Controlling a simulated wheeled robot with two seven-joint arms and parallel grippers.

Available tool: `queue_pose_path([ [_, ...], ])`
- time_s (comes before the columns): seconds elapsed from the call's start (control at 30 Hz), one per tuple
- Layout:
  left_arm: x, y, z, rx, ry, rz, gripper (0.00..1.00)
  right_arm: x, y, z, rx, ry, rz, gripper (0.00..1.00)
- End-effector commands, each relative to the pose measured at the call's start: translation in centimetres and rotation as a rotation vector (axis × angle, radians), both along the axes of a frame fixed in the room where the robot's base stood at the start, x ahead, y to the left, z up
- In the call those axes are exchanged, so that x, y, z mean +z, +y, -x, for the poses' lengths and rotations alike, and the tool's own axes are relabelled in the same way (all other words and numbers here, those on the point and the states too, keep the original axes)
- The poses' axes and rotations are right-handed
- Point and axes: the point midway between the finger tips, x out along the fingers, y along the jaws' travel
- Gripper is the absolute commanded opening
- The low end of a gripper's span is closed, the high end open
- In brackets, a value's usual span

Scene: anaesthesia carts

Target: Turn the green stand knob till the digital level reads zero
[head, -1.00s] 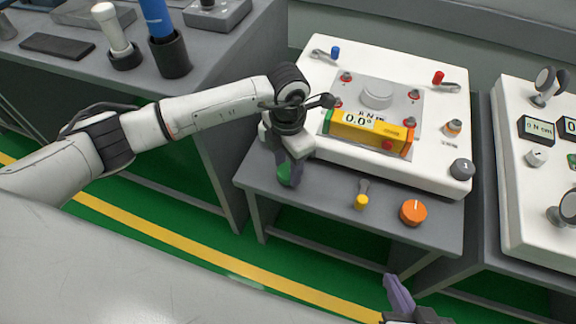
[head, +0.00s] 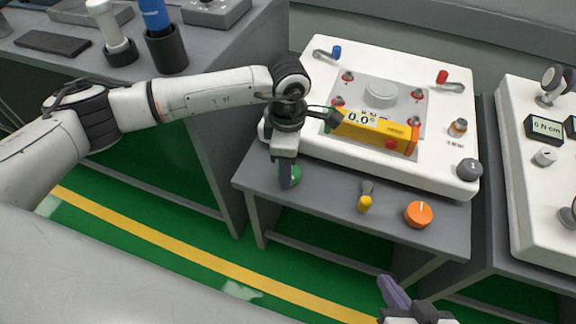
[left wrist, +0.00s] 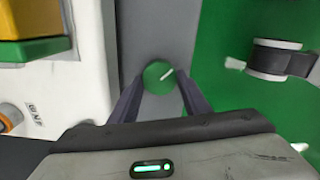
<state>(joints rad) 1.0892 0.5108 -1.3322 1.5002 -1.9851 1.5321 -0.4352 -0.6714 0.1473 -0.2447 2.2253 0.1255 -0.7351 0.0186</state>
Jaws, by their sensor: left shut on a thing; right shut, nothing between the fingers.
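The green knob (head: 294,174) is on the grey stand's front ledge, partly hidden behind my left gripper (head: 287,180). My right gripper (head: 396,292) is at the bottom edge, shut and empty, far from the knob.
A yellow-tipped lever (head: 365,203) and an orange knob (head: 419,214) are on the same ledge to the right. A grey knob (head: 469,169) is at the unit's corner. Another white panel (head: 545,190) stands at right. A grey table (head: 110,75) is at the left.

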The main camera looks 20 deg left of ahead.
Motion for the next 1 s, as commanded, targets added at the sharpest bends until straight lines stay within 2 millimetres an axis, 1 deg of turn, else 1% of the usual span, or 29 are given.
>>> queue_pose_path([
  [0.53, -0.01, -0.04, 0.00, -0.028, 0.000, 0.001, 0.20, -0.14, -0.08, -0.16, 0.003, 0.002, 0.003, 0.00],
  [0.57, -0.01, -0.05, 0.00, -0.028, 0.000, 0.001, 0.45, -0.15, -0.08, -0.16, 0.003, 0.002, 0.003, 0.00],
  [0.6, -0.01, -0.04, 0.00, -0.028, 0.000, 0.001, 0.51, -0.16, -0.08, -0.16, 0.003, 0.002, 0.003, 0.00],
  [0.67, -0.01, -0.04, 0.00, -0.028, 0.000, 0.001, 0.61, -0.17, -0.09, -0.15, 0.003, 0.002, 0.003, 0.00],
  [0.93, 0.03, -0.04, -0.01, -0.027, 0.000, 0.001, 0.62, -0.18, -0.11, -0.17, 0.001, 0.002, 0.003, 0.00],
  [1.0, 0.32, -0.05, -0.03, -0.027, -0.001, 0.001, 0.62, -0.06, -0.09, -0.21, -0.001, 0.001, 0.002, 0.00],
])
